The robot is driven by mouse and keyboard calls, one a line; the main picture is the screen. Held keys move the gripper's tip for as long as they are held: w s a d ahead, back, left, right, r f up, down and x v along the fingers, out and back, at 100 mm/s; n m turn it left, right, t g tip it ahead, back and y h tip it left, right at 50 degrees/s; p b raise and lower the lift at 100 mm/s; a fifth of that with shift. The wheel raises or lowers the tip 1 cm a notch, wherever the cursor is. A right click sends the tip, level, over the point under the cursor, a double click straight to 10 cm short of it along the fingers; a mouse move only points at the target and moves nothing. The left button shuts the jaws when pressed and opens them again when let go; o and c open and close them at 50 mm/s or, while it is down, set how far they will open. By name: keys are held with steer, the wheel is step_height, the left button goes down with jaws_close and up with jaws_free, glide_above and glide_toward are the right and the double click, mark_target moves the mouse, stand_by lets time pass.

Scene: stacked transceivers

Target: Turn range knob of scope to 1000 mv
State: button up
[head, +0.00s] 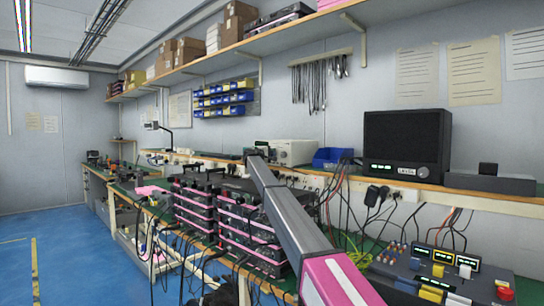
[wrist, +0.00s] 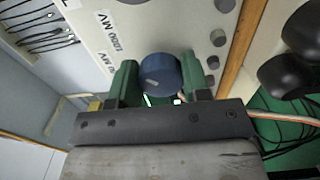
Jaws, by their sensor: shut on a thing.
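The scope (head: 293,152) is a cream box on the far part of the workbench shelf in the head view. Its front panel (wrist: 103,35) fills the upper middle of the wrist view, with printed labels, one reading 1000 MV (wrist: 108,32). The blue round range knob (wrist: 160,73) sits between the green fingers of my gripper (wrist: 161,76), which is shut on it. A faint mark shows on the knob face, but I cannot tell which label it points to. In the head view my arm reaches toward the scope and the fingers are too small to make out.
Several grey round buttons (wrist: 218,37) line the panel beside the knob. Black rounded objects (wrist: 300,40) are at the right of the wrist view.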

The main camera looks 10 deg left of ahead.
stand_by(0.4)
steer(key=o, duration=0.9)
steer(key=shift+o, duration=0.2)
steer(key=v, duration=1)
steer(key=shift+s+a, duration=0.25)
steer(key=shift+s, duration=0.1)
